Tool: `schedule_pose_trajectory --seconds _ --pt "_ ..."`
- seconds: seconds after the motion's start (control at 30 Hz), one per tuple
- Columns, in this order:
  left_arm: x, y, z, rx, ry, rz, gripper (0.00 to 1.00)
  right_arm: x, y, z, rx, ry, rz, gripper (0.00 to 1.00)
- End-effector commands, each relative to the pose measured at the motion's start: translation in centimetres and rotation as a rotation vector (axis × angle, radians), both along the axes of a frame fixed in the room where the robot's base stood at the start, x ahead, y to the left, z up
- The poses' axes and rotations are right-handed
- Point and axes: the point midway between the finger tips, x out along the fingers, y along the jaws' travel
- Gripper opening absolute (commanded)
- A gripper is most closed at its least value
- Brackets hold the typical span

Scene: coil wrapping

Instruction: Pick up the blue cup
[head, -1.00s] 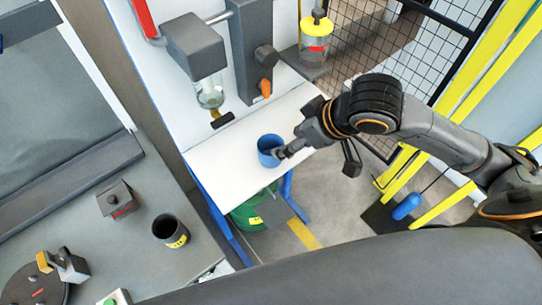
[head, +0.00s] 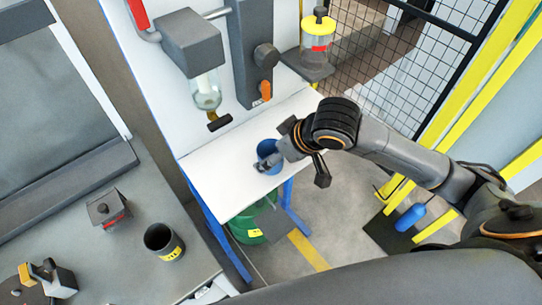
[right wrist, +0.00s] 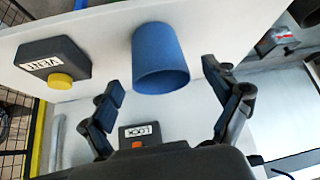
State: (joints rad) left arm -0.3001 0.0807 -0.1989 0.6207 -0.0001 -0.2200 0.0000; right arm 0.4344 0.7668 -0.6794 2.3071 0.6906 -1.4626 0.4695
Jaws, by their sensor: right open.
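The blue cup (head: 266,148) stands on the white shelf (head: 222,182) in the head view, partly covered by my right gripper (head: 270,163). In the right wrist view, the blue cup (right wrist: 156,50) is ahead, between the lines of the two open fingers (right wrist: 163,80). The fingers are spread to either side of its near end, and a gap shows between them and the cup. My left gripper is not in view.
A box marked VENT (right wrist: 55,62) with a yellow knob is beside the cup in the wrist view; a LOCK box (right wrist: 140,134) is lower. A dispenser (head: 205,92) hangs above the shelf. A dark cup (head: 162,242) stands on the grey bench at left.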

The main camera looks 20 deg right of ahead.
Motion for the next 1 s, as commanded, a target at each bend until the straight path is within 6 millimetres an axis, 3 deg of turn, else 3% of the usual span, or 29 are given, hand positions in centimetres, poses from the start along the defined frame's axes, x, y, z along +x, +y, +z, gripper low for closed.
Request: schedule_pose_trajectory --seconds 0.2,0.43,0.47,0.7,1.0 --pt "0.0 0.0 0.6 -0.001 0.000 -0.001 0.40 1.1 0.7 -2.1 0.000 0.001 0.001 0.88" --pt "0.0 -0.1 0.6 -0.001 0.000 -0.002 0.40 1.2 0.7 -2.3 -0.002 -0.001 0.001 0.88" --pt "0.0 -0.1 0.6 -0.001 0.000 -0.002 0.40 1.2 0.7 -2.3 0.000 0.000 0.001 0.86" --pt "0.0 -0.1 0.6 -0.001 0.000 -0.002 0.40 1.2 0.7 -2.3 0.000 0.000 0.001 0.38" --pt "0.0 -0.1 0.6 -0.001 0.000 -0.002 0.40 1.2 0.7 -2.3 0.000 0.000 0.001 0.38"
